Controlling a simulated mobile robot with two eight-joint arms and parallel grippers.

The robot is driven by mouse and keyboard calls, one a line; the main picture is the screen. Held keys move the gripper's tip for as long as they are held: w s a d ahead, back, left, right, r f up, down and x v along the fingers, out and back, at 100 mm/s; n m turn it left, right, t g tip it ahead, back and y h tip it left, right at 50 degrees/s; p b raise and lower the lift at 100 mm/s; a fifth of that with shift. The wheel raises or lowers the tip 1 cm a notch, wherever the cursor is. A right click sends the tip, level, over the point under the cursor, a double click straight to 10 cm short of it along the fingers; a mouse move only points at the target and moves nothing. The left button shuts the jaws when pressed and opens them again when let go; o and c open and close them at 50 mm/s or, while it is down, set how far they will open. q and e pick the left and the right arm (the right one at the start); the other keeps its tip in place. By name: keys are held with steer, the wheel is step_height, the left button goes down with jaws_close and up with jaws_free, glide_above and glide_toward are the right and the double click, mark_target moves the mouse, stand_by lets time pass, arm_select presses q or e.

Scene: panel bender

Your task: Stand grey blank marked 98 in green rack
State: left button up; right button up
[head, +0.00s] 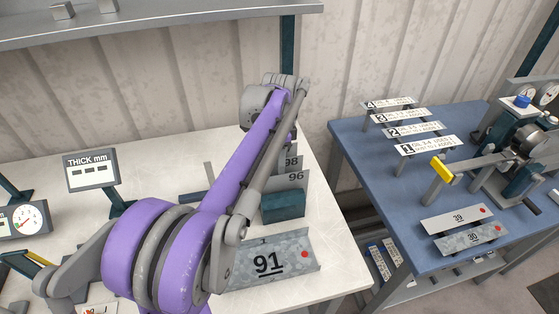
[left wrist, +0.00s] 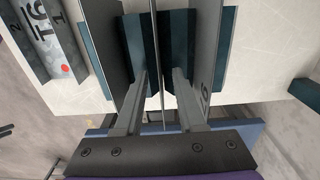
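The grey blank marked 98 (head: 291,160) stands upright behind the grey blank marked 96 (head: 296,179) at the green rack (head: 283,207). My left gripper (left wrist: 160,78) is above the rack, which also shows in the left wrist view (left wrist: 136,42). Its fingers are apart, with a thin upright blank (left wrist: 155,50) edge-on between them and a gap on both sides. This blank looks like 98, but its number is hidden there. In the head view my arm covers most of the gripper and part of the rack. My right gripper is out of view.
Blank 91 (head: 268,262) lies in front of the rack. Other upright blanks flank the fingers closely, one on the right (left wrist: 215,55). A thickness display (head: 91,170) stands at left. The blue bench (head: 366,150) with the bender is at right, beyond a gap.

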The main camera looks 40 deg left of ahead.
arm_select(q)
step_height(320, 180, up, 11)
steer(key=p, duration=0.1)
stand_by(0.6)
steer(key=shift+f, duration=0.1)
stand_by(0.4)
